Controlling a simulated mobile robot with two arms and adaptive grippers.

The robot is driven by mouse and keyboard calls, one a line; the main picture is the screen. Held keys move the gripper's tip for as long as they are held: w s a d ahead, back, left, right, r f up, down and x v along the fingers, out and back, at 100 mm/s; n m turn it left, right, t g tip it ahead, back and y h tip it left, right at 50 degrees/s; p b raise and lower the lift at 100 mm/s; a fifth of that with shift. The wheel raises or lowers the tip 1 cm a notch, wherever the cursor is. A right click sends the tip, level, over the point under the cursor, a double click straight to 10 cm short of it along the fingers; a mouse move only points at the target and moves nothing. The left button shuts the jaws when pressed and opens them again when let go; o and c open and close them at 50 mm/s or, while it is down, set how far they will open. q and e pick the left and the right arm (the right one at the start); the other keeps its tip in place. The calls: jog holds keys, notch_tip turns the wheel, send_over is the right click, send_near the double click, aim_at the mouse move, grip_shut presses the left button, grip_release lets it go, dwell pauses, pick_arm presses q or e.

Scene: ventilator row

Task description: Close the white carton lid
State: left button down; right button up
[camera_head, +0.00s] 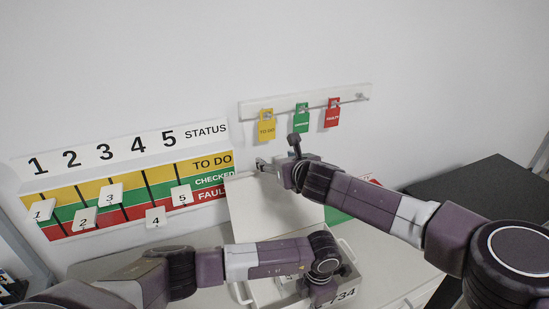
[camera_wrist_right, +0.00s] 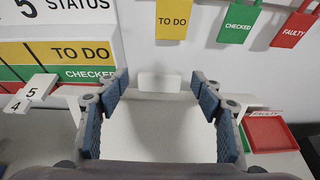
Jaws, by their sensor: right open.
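The white carton (camera_head: 268,292) stands on the counter at the bottom centre of the head view, partly hidden by my left arm. Its white lid (camera_head: 270,212) is up, leaning toward the wall behind. In the right wrist view the lid (camera_wrist_right: 158,132) fills the space between my fingers, with a small tab (camera_wrist_right: 160,82) at its far edge. My right gripper (camera_head: 268,166) is open at the lid's top edge; its blue-padded fingers (camera_wrist_right: 160,95) are spread either side. My left gripper (camera_head: 318,290) points down over the carton; its fingers cannot be made out.
A status board (camera_head: 125,190) with numbered white tags stands at the left against the wall. Yellow, green (camera_head: 301,121) and red tags hang from a wall rail (camera_head: 300,103). A red tray (camera_wrist_right: 268,134) lies right of the lid. A dark surface (camera_head: 480,190) is at the right.

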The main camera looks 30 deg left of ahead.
jog(key=shift+x, duration=1.05)
jog(key=shift+r, duration=0.1)
jog(key=shift+c, duration=0.3)
grip_shut()
jog(key=shift+s+d, duration=0.15)
jog(key=shift+d, duration=0.15)
